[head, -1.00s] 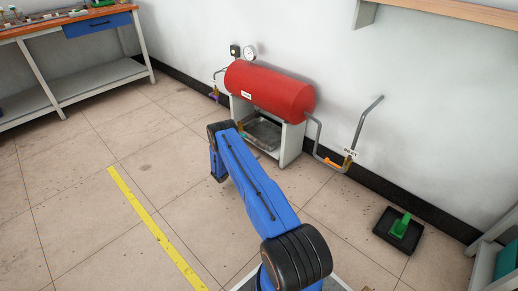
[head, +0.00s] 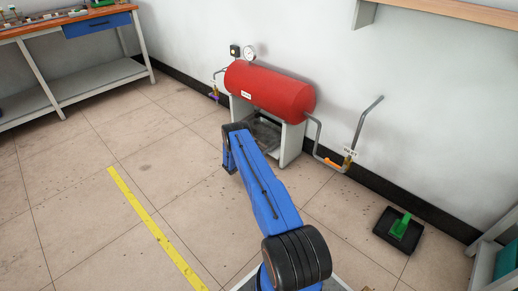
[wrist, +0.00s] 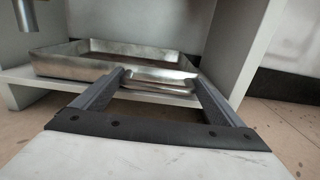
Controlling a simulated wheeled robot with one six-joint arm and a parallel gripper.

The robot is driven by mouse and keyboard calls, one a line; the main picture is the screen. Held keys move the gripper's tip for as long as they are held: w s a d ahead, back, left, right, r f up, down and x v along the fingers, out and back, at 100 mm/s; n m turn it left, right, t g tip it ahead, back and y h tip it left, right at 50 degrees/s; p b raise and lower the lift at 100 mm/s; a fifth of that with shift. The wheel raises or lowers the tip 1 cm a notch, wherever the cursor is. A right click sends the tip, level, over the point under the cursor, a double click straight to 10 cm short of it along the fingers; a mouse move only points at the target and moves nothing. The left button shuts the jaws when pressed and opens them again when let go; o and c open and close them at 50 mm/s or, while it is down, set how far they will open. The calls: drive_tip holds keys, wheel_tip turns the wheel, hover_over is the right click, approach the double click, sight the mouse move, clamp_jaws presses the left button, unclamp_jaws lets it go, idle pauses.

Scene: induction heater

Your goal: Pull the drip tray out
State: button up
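The drip tray (wrist: 70,64) is a shallow metal tray on the low shelf of the grey stand (head: 291,145), under the red tank (head: 268,90). In the wrist view its front lip (wrist: 158,86) faces me. My gripper (wrist: 158,78) is open, with one fingertip at each side of this lip. I cannot tell whether the fingers touch it. In the head view my arm hides my gripper and part of the stand's opening.
A pipe with an orange-handled valve (head: 333,162) is right of the stand. A black dustpan (head: 385,238) with a green handle lies further right. The floor (head: 95,190) left of my arm is clear.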

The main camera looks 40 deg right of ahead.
drive_tip(key=c, duration=1)
drive_tip(key=a, duration=0.5)
drive_tip(key=s+a, duration=0.1)
drive_tip(key=a, duration=0.9)
drive_tip(key=shift+s+a, duration=0.2)
drive_tip(key=shift+s, duration=0.1)
drive_tip(key=o, duration=1.2)
drive_tip(key=shift+o, duration=0.2)
drive_tip(key=shift+w, duration=0.15)
drive_tip(key=s+a, duration=0.1)
drive_tip(key=a, duration=1.6)
drive_tip(key=shift+s+a, duration=0.2)
drive_tip(key=shift+a, duration=0.05)
